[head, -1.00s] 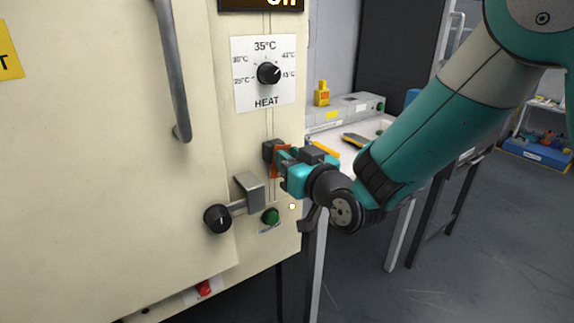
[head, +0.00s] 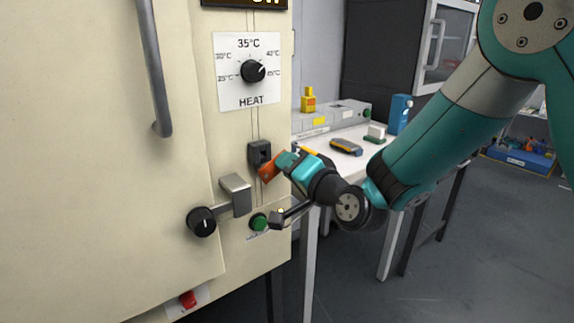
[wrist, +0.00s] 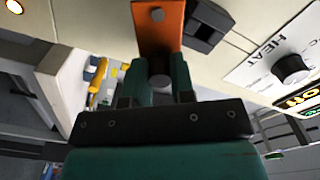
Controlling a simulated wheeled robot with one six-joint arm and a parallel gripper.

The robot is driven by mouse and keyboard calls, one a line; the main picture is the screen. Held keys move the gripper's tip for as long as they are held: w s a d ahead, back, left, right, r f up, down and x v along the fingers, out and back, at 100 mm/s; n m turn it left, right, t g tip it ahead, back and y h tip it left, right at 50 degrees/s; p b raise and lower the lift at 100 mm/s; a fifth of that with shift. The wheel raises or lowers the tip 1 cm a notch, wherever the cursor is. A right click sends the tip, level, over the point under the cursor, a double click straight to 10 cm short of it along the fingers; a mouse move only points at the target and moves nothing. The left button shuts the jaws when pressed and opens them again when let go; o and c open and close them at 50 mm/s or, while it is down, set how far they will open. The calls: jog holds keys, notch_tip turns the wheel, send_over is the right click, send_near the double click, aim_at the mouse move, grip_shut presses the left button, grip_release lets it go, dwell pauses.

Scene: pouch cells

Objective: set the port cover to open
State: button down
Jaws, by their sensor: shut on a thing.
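The port cover is an orange plate (head: 269,172) on the cream cabinet front, below and right of the black port (head: 260,150). The port's dark opening shows uncovered in the head view. In the wrist view the orange plate (wrist: 157,32) stands beside the black port (wrist: 208,24), with a grey rivet near its far end. My gripper (head: 283,164) comes from the right. In the wrist view its teal fingers (wrist: 160,76) are shut on a round grey knob at the plate's near end. The fingertips partly hide the knob.
A HEAT dial (head: 254,71) is above the port. A grey latch with a black knob (head: 202,221) is at lower left, and a green button (head: 258,222) is below. A long door handle (head: 158,80) is at left. A bench (head: 352,160) with small items stands behind my arm.

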jog(key=m, duration=0.1)
jog(key=f+m, duration=0.1)
jog(key=m, duration=0.1)
jog(key=f+m, duration=0.1)
jog(key=shift+w+d+m, duration=0.1)
jog(key=shift+d+m, duration=0.1)
jog(key=shift+m, duration=0.2)
jog(key=shift+f, duration=0.1)
dwell(0.3)
jog(key=c, duration=1)
grip_release()
jog(key=shift+o, duration=0.2)
jog(key=b+v, duration=1.7)
jog(key=shift+b, duration=0.4)
jog(key=shift+d, duration=0.1)
